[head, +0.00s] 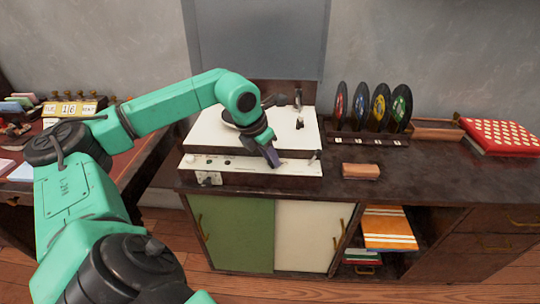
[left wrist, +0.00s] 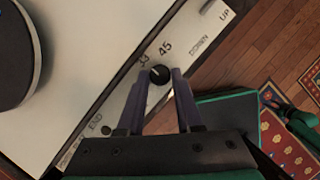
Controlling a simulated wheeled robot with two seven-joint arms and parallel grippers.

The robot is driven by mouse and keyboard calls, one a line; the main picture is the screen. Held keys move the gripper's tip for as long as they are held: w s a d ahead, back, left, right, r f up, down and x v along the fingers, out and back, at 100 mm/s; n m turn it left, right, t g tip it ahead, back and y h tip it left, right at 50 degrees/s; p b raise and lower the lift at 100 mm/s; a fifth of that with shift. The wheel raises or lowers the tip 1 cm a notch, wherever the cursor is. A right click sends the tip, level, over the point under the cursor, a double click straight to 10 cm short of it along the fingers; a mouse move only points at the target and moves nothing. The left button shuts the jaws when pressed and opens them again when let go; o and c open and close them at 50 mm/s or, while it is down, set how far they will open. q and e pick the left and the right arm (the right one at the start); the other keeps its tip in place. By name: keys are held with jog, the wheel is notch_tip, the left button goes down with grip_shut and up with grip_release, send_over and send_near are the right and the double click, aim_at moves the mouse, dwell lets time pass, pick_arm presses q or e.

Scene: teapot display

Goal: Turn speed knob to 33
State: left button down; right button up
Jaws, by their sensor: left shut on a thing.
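The white record player (head: 205,133) stands on the dark cabinet. Its speed knob (left wrist: 159,77) is a small round black knob on the front control panel (left wrist: 205,35), between printed 33 and 45 labels, in the left wrist view. A pale mark shows on the knob, but its exact pointing is too small to tell. My left gripper (left wrist: 159,73) is shut on the knob, with one purple finger on each side. In the head view my left gripper (head: 273,157) hides the knob from above. My right gripper is not in view.
A black platter edge (left wrist: 15,50) shows left of the knob. The tonearm (head: 298,118) is at the player's right. A rack of several records (head: 380,108), a small wooden block (head: 361,170) and a red patterned box (head: 500,133) stand to the right. Bare cabinet top (head: 420,165) lies between them.

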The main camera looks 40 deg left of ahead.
pick_arm(q)
jog(key=shift+r, duration=0.1)
jog(key=c, duration=0.8)
grip_release()
jog(key=shift+c, duration=0.2)
jog(key=v, duration=1.4)
jog(key=shift+s+r, duration=0.2)
